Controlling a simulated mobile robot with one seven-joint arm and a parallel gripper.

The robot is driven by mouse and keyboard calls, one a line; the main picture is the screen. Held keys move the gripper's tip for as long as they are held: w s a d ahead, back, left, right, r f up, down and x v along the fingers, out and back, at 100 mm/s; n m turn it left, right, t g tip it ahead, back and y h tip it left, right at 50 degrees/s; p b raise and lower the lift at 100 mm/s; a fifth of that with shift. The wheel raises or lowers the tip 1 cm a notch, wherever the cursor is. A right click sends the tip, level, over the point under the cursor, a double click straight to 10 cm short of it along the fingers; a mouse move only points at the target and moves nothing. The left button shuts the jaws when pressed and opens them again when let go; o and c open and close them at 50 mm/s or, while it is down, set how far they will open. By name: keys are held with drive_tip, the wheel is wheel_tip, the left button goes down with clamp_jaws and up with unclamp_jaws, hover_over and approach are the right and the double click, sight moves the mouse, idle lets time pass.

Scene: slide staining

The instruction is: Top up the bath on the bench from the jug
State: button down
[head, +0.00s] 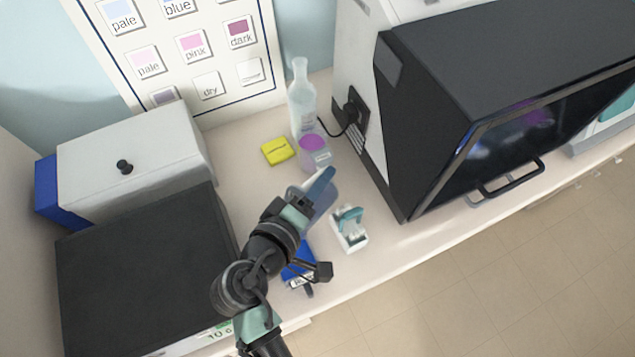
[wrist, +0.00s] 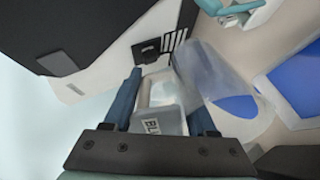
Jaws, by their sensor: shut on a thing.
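My gripper (head: 312,197) is shut on the handle of a clear jug, its fingers either side of a grey part labelled "BLU" in the wrist view (wrist: 165,100). The see-through jug (wrist: 212,75) has a blue patch inside; whether it is tilted I cannot tell. In the head view the jug (head: 326,194) is partly behind my gripper. A rectangular bath-like thing with blue inside and a pale rim (head: 293,270) lies near the bench's front edge, partly hidden by my arm. Part of its blue inside (wrist: 297,80) shows at the right of the wrist view.
A clear vessel with purple in it (head: 314,150) and a clear bottle (head: 301,100) stand behind. A yellow pad (head: 278,150) lies beside them. A white holder with a teal top (head: 350,232) stands right. A large black-fronted cabinet (head: 420,120) and a dark box (head: 140,270) flank the space.

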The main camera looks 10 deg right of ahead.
drive_tip(key=shift+s+a+f+t+h+b, duration=0.35)
drive_tip(key=shift+t+h+b, duration=0.35)
drive_tip(key=shift+b, duration=2.1)
drive_tip(key=shift+w+d+r+p, duration=0.1)
drive_tip(key=shift+r+p, duration=0.35)
drive_tip(key=shift+p, duration=0.6)
drive_tip(key=shift+f+g, duration=0.2)
drive_tip(key=shift+g, duration=0.1)
drive_tip(key=shift+w+r+y+p, duration=0.15)
drive_tip(key=shift+y+p, duration=0.15)
drive_tip(key=shift+p, duration=0.2)
drive_tip(key=shift+d+r+p, duration=0.1)
drive_tip(key=shift+p, duration=0.3)
drive_tip(key=shift+d+g+p, duration=0.1)
drive_tip(key=shift+g+p, duration=0.2)
drive_tip(key=shift+p, duration=0.4)
drive_tip(key=p, duration=0.1)
drive_tip(key=y+p, duration=0.1)
drive_tip(key=shift+w+d+r+g+p, duration=0.15)
drive_tip(key=shift+w+g+p, duration=0.1)
drive_tip(key=shift+g+p, duration=0.15)
drive_tip(key=shift+p, duration=0.45)
drive_tip(key=shift+d+f, duration=0.1)
drive_tip(key=shift+f, duration=0.1)
